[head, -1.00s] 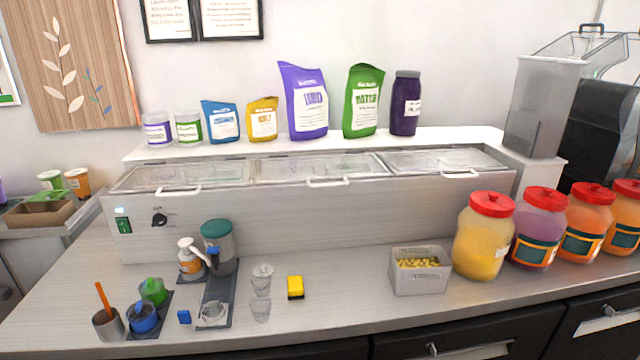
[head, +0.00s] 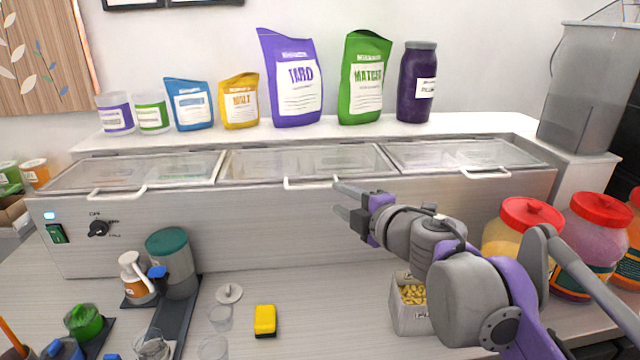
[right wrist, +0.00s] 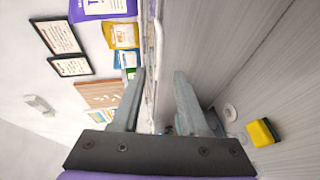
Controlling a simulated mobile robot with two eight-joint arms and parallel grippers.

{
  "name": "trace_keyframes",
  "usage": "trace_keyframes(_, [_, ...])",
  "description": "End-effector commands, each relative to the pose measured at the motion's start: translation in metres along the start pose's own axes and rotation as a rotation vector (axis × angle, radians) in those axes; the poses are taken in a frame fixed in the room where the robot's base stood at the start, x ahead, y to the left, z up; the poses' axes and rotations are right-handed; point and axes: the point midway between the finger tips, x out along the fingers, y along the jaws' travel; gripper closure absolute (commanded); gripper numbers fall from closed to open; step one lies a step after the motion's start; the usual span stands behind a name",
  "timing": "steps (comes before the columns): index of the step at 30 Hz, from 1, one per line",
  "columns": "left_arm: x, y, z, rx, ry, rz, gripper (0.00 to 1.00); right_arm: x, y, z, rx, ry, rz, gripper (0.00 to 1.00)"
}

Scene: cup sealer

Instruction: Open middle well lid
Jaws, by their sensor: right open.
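The middle well lid (head: 305,160) is a clear panel in a pale frame, lying shut on top of the long steel unit. Its white handle (head: 308,184) sticks out from the front edge. My right gripper (head: 340,202) is open and empty, just right of the handle and pointing left. In the right wrist view the open fingers (right wrist: 158,100) point along the unit's front, with the white handle bar (right wrist: 158,45) beyond them near the left finger. I cannot tell whether they touch. My left gripper is not in view.
The left lid (head: 135,172) and right lid (head: 465,154) are also shut. Pouches and jars stand on the shelf behind. A yellow sponge (head: 265,320), a dispenser (head: 173,262) and a bin (head: 410,312) stand on the counter below. Red-capped jars (head: 530,222) are at right.

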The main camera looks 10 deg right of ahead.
Motion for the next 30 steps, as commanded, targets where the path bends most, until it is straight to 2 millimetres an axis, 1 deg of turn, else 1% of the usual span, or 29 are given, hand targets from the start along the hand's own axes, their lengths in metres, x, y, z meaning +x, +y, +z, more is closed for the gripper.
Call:
trace_keyframes(5, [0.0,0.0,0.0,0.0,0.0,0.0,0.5,0.017,0.0,-0.002,-0.011,0.011,-0.006,0.57])
trace_keyframes(12, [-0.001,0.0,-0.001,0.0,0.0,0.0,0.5,0.063,0.0,-0.003,-0.01,0.011,-0.005,0.57])
trace_keyframes(15, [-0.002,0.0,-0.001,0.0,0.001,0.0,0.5,0.08,0.0,-0.003,-0.01,0.009,-0.004,0.57])
trace_keyframes(18, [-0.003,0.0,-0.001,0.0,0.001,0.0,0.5,0.093,0.0,-0.003,-0.009,0.01,-0.004,0.57])
trace_keyframes(21, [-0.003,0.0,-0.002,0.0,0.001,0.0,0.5,0.102,0.0,-0.003,-0.009,0.008,-0.004,0.57])
trace_keyframes(24, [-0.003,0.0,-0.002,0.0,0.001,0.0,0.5,0.107,-0.001,-0.002,-0.009,0.007,-0.004,0.57])
trace_keyframes(30, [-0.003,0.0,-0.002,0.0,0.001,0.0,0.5,0.108,-0.001,-0.002,-0.009,0.007,-0.004,0.57])
